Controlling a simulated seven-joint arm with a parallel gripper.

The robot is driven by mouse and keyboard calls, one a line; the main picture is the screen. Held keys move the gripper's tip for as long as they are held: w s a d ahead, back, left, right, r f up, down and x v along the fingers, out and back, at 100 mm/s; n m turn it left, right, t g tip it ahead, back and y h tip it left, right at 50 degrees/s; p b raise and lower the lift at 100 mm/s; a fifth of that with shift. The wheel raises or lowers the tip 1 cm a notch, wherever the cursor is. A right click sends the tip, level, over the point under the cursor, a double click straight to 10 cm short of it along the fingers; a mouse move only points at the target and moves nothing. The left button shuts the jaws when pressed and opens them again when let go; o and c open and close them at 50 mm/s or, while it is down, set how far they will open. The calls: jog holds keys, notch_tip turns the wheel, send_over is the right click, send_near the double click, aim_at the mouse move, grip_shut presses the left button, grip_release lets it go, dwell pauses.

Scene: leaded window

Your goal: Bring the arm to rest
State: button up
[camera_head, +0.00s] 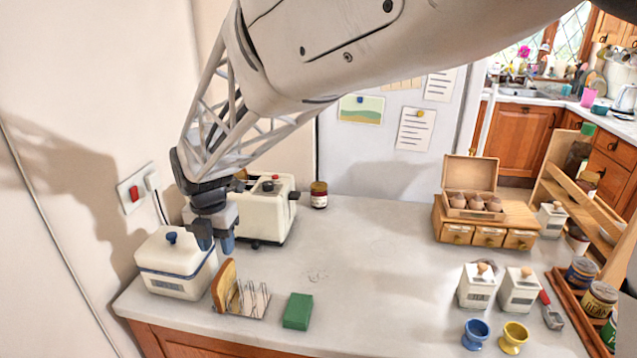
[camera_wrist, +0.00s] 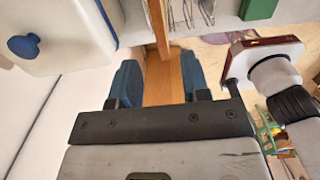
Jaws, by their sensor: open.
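My gripper (camera_head: 214,243) hangs above the counter at the left, fingers pointing down, between the white bread bin (camera_head: 172,262) and the toast rack (camera_head: 247,300). Its blue-grey fingertips are apart. In the wrist view my gripper (camera_wrist: 161,78) also shows two separate fingers with nothing held between them; brown wood appears beyond the gap. A slice of toast (camera_head: 224,284) stands in the rack's left end, below and just right of the fingers. The upper arm reaches in from the top right of the head view.
A cream toaster (camera_head: 262,215) stands close behind my gripper, with a dark jar (camera_head: 319,195) beside it. A green box (camera_head: 298,311) lies right of the rack. White canisters, egg cups and a wooden drawer box (camera_head: 487,222) stand at the right. The counter's middle (camera_head: 380,260) is clear.

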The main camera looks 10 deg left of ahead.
jog(key=s+d+r+m+t, duration=0.1)
jog(key=d+r+m, duration=0.2)
jog(key=d+m, duration=0.85)
jog(key=s+d+r+m, duration=0.1)
jog(key=d+r+m, duration=0.35)
jog(key=d, duration=1.35)
jog(key=s+d+f+m, duration=0.1)
jog(key=s+d+m, duration=0.6)
jog(key=d+m, duration=0.3)
jog(key=s+d+f+m+t, duration=0.1)
jog(key=s+d+f+m, duration=0.1)
jog(key=s+d+m, duration=0.6)
jog(key=d+m, duration=0.2)
jog(key=shift+s+d+t, duration=0.25)
jog(key=shift+d+t, duration=0.05)
